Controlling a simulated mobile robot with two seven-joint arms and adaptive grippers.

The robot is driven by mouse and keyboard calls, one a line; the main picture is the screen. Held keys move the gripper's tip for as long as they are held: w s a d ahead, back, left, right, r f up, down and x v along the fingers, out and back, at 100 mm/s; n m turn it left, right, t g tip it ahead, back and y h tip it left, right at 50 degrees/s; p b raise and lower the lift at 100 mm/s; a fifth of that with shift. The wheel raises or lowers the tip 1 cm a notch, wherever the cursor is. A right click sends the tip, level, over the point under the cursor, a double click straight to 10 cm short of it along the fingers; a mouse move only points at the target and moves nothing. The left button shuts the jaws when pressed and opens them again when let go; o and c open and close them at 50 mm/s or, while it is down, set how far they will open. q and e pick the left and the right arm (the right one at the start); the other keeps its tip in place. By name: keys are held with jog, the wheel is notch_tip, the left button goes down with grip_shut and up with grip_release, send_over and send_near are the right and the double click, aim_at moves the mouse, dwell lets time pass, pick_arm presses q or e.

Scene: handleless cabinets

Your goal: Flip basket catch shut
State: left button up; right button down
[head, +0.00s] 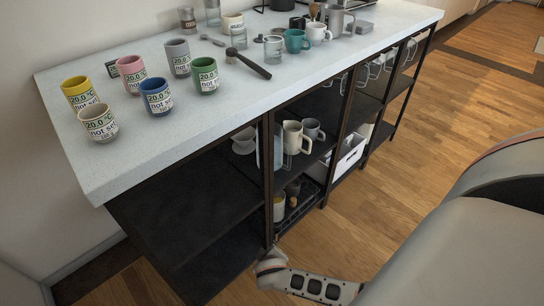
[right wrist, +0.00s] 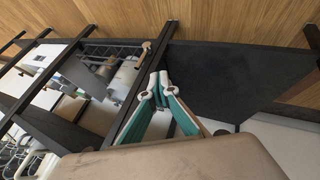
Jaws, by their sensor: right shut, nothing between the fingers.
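A dark wire basket (head: 302,205) stands on the low shelf, with a mug and a wooden-handled item at it. It also shows in the right wrist view (right wrist: 108,48), where a small tan wooden piece (right wrist: 146,46) is near its end by the post; I cannot tell whether this is the catch. My right gripper (right wrist: 157,88) is shut and empty, its teal-sided fingers beside the dark cabinet post. In the head view, my right arm reaches low in front of the unit, and the fingertips are not clear. My left gripper is not in view.
Dark posts (head: 268,170) divide the open shelving. A white box (head: 349,160) sits in the bay to the right. Several labelled cups (head: 157,97) and a dark-handled tool (head: 250,64) are on the pale countertop (head: 130,165). The wooden floor in front is clear.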

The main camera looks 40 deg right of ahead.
jog(key=b, duration=0.6)
send_near(275, 238)
jog(key=shift+a+x, duration=0.3)
jog(key=shift+x, duration=2.4)
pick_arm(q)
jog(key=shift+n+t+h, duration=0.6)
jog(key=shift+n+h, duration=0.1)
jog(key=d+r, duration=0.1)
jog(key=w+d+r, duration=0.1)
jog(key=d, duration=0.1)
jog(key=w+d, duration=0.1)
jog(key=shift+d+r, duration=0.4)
pick_arm(e)
jog(key=shift+w, duration=0.15)
jog(key=shift+w+d+r+y+p, duration=0.15)
jog(key=shift+d+y+p, duration=0.3)
jog(key=shift+p, duration=0.3)
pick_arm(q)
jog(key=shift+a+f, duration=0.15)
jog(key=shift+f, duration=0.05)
pick_arm(e)
jog(key=shift+a, duration=0.1)
